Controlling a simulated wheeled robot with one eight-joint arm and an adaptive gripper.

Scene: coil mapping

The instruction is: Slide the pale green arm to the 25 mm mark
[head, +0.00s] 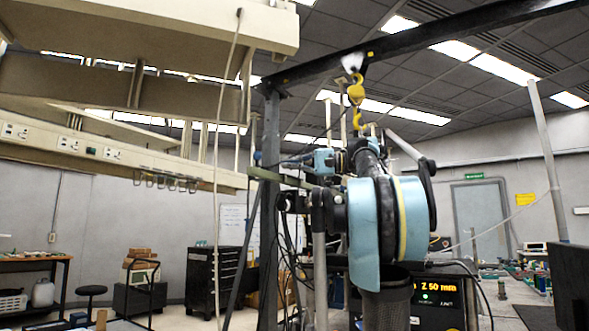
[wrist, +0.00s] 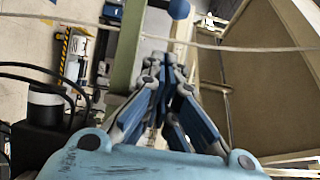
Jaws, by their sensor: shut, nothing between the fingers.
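The pale green arm (wrist: 127,45) is a flat bar running up and down the wrist view, left of my gripper's fingers. In the head view the pale green arm (head: 280,179) is a short bar, partly hidden behind my arm. My gripper (wrist: 158,60) is shut and empty, its blue and grey fingers close beside the bar's right edge; I cannot tell whether they touch. A blue ball knob (wrist: 179,9) shows above the fingertips. A display (head: 437,290) reads "Z 50 mm" in the head view. I cannot make out the scale marks.
A dark upright post (head: 270,220) and overhead beam with a yellow hook (head: 356,91) stand close to my arm. A white cable (wrist: 240,47) crosses the wrist view. A black block with cables (wrist: 42,125) lies at left. A black tool cabinet (head: 213,280) stands behind.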

